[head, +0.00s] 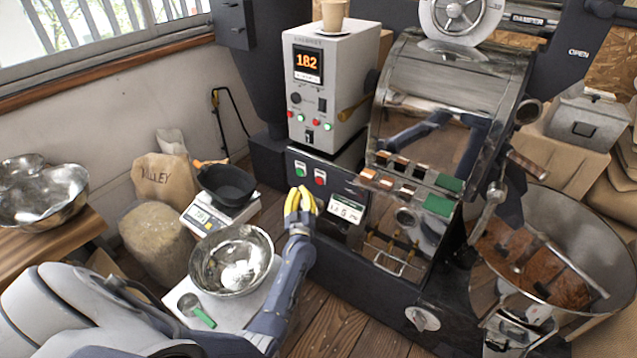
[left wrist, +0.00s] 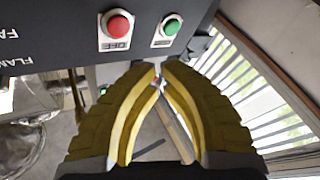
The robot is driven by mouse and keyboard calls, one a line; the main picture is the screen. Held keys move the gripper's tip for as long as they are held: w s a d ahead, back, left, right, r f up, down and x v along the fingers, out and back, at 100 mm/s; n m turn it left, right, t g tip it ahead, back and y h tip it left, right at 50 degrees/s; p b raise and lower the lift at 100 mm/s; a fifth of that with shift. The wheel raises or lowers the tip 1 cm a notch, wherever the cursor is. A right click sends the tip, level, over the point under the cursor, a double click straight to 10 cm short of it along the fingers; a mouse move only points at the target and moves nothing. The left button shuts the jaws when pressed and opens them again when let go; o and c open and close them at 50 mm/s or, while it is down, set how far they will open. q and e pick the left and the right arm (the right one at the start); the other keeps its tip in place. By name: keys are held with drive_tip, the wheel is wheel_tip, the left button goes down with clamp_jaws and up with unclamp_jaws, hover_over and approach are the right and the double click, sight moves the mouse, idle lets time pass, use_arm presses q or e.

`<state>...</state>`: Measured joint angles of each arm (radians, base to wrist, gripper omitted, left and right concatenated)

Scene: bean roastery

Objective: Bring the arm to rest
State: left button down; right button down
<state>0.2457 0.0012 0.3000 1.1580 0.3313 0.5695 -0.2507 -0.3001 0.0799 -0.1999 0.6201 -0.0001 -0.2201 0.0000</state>
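My left gripper (head: 301,201) has yellow fingers and is up in front of the roaster's dark front panel, just below its green button (head: 300,169) and red button (head: 320,177). In the left wrist view my left gripper's fingertips (left wrist: 160,68) come together with nothing held between them. The red button (left wrist: 118,25), marked OFF, and the green button (left wrist: 172,27) show beyond the tips, and the fingers look apart from both. My right gripper is in neither view.
A steel bowl (head: 209,262) and a green-handled scoop (head: 200,314) are on a white surface beside my left forearm. A black pan (head: 226,184) sits on a scale (head: 197,219). The roaster drum (head: 415,115) and cooling tray (head: 612,270) stand to the right.

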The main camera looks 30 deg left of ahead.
use_arm(q)
drive_tip(key=shift+f, duration=0.1)
idle(0.6)
drive_tip(key=s+d+f+m+g+h, duration=0.2)
drive_tip(key=s+d+f+m+h, duration=0.3)
drive_tip(key=f, duration=0.8)
drive_tip(key=s+d+f+m+g+h, duration=0.1)
drive_tip(key=d+f+m+g+h, duration=0.25)
drive_tip(key=d+f, duration=0.7)
drive_tip(key=s+f+m+g+h, duration=0.2)
drive_tip(key=s+f, duration=0.9)
drive_tip(key=f, duration=0.2)
drive_tip(key=s+d+f+m+g, duration=0.1)
drive_tip(key=s+d+f+g, duration=0.15)
drive_tip(key=s+f, duration=0.65)
drive_tip(key=s+d+f+m+g, duration=0.1)
drive_tip(key=s+f+m+g, duration=0.2)
drive_tip(key=s, duration=1.1)
drive_tip(key=s+f+g, duration=0.1)
drive_tip(key=s+f, duration=0.1)
drive_tip(key=s, duration=1)
drive_tip(key=s+f+g, duration=0.2)
drive_tip(key=s+f, duration=0.1)
drive_tip(key=s, duration=0.9)
drive_tip(key=shift+s+d+m, duration=0.2)
drive_tip(key=shift+s+m, duration=0.15)
drive_tip(key=shift+s, duration=0.05)
